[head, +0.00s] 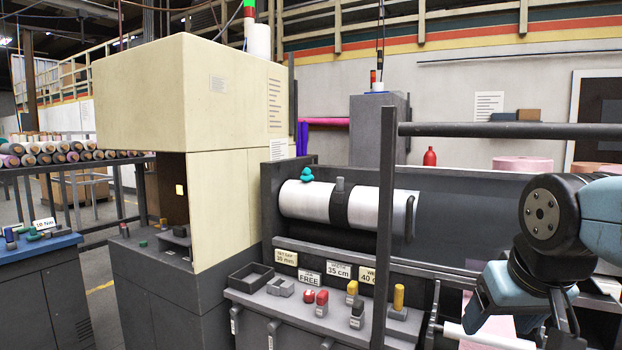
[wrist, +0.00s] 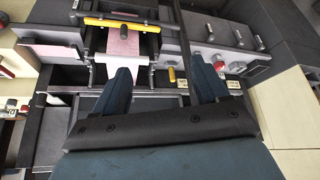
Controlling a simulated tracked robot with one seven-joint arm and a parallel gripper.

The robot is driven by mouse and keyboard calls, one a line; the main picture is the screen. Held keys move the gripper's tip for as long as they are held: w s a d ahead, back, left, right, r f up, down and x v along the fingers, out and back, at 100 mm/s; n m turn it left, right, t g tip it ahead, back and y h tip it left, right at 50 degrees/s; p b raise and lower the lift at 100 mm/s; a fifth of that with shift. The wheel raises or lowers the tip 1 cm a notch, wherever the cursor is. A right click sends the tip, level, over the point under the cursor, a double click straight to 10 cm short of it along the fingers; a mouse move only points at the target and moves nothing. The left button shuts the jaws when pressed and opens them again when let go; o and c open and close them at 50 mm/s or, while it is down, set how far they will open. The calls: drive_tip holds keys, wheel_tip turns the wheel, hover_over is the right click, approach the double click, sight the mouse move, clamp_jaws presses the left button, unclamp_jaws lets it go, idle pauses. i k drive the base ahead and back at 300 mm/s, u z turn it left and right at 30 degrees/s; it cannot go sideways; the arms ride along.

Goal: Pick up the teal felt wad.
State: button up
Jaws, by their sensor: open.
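The teal felt wad (head: 306,175) is a small lumpy piece on top of the left end of the white roll (head: 305,200) in the head view. It does not show in the wrist view. My gripper (wrist: 163,80) is open, with its two blue fingers apart and nothing between them. In the head view my arm is at the far right, well to the right of the wad and apart from it. The fingertips are not clear in that view.
A dark upright post (head: 385,230) and a horizontal bar (head: 490,130) stand between my arm and the roll. Knobs, blocks and an open tray (head: 250,276) line the ledge below. A cream cabinet (head: 190,100) rises at left.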

sight(306, 176)
drive_tip(key=u, duration=0.45)
drive_tip(key=k, duration=1.15)
drive_tip(key=u, duration=0.95)
drive_tip(key=i, duration=2.25)
drive_tip(key=z, duration=0.5)
drive_tip(key=i, duration=1.15)
drive_tip(key=z, duration=0.85)
drive_tip(key=i, duration=0.45)
drive_tip(key=z, duration=0.45)
